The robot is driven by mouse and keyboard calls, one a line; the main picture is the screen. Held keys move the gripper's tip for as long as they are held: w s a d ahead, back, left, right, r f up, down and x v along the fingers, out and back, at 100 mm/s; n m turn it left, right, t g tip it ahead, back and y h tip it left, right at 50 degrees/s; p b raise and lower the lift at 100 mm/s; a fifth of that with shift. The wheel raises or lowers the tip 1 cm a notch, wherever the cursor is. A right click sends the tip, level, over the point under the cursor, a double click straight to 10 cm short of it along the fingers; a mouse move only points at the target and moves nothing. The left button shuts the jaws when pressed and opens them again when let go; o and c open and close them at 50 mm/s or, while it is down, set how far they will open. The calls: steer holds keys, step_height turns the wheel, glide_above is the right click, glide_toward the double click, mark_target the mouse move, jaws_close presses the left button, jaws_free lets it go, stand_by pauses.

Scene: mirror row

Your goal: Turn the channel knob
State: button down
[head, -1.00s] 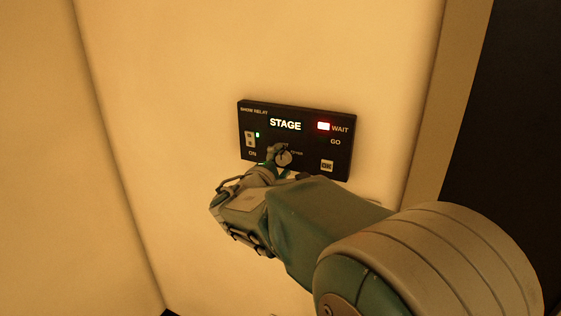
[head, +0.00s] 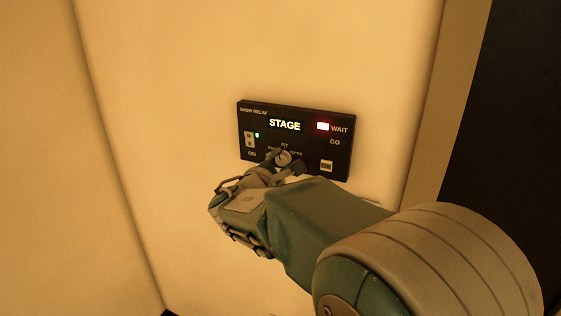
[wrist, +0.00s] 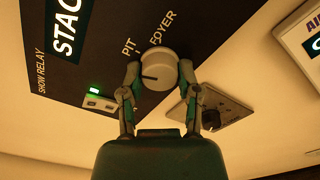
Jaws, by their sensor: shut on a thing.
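The channel knob (wrist: 158,68) is a round, pale knob with a dark pointer line, on a black SHOW RELAY panel (head: 246,111). It also shows partly in the head view (head: 283,157). In the wrist view the pointer line runs to the left, and the labels PIT and FOYER stand just above the knob. My gripper (wrist: 159,73) is shut on the knob, one finger on each side. The panel's display (head: 285,125) reads STAGE. The fingers and wrist hide part of the knob's surroundings in the head view.
The panel also has a lit red WAIT lamp (head: 323,127), an unlit GO label, an OK button (head: 326,166) and an ON switch (head: 249,139) with a green light. The wrist view shows a grey plate with a dark knob (wrist: 211,118) and a white-framed sign (wrist: 303,45).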

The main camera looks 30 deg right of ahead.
steer(key=n, duration=0.4)
steer(key=shift+a+f+n, duration=0.1)
steer(key=shift+f+n, duration=0.3)
steer(key=shift+n, duration=1.9)
steer(key=shift+s, duration=0.1)
steer(key=shift+c, duration=1.5)
jaws_free()
steer(key=shift+r, duration=0.15)
steer(key=shift+s+a, duration=0.3)
steer(key=shift+a, duration=0.2)
steer(key=v, duration=1.1)
